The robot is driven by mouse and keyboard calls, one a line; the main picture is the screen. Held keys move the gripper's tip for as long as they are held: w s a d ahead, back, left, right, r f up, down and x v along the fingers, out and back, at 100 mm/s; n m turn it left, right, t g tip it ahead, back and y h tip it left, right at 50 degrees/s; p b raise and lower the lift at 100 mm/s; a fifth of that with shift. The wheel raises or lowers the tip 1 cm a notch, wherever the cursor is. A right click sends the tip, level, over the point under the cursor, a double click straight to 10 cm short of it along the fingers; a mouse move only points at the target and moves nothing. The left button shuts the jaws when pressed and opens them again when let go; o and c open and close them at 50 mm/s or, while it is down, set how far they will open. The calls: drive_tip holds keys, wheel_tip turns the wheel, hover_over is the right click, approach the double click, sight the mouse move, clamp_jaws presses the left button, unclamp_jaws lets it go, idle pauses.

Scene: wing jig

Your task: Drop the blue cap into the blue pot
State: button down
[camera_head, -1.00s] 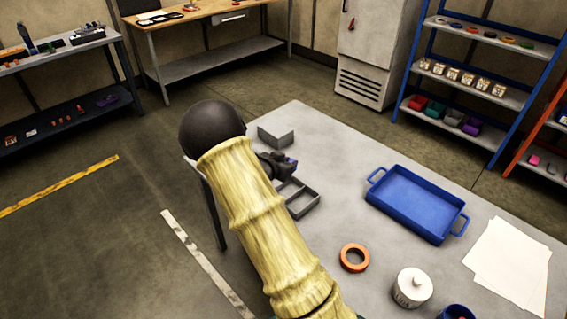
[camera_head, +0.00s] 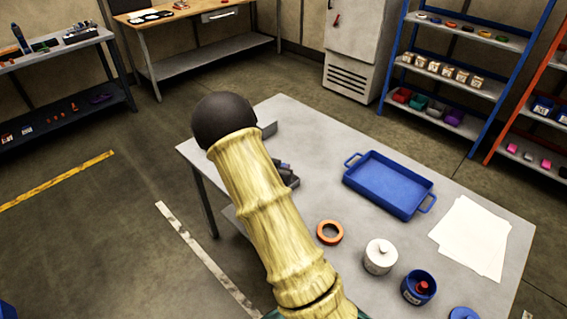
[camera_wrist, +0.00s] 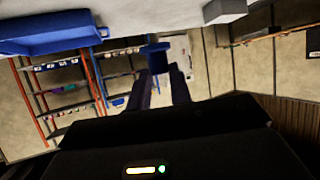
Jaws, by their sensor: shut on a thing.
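My gripper (camera_wrist: 160,73) is shut on a small blue piece, which looks like the blue cap (camera_wrist: 156,55), held between its fingertips. In the head view my arm hides most of the gripper, and only a bit of dark gripper and blue shows beside it. The blue pot (camera_head: 408,291) stands upright near the table's front edge, well to the right of my gripper. It is open at the top, with a red thing (camera_head: 422,287) inside.
A white lidded pot (camera_head: 380,259) and an orange ring (camera_head: 320,234) stand left of the blue pot. A blue disc (camera_head: 463,314) is cut off at the bottom edge. A blue tray (camera_head: 390,186) and white papers (camera_head: 470,238) lie farther back. Grey table is bare between them.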

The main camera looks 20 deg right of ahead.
drive_tip(key=s+a+f+n+t+y+b, duration=0.2)
drive_tip(key=s+a+f+n+y+b, duration=0.2)
drive_tip(key=a+f, duration=0.3)
drive_tip(key=s+a+f+n+t+y+b, duration=0.2)
drive_tip(key=a+f+n+y+b, duration=0.3)
drive_tip(key=f, duration=0.8)
drive_tip(key=s+a+b, duration=0.1)
drive_tip(key=a, duration=0.2)
drive_tip(key=shift+s+a+f, duration=0.3)
drive_tip(key=shift+s, duration=0.05)
drive_tip(key=shift+w, duration=0.1)
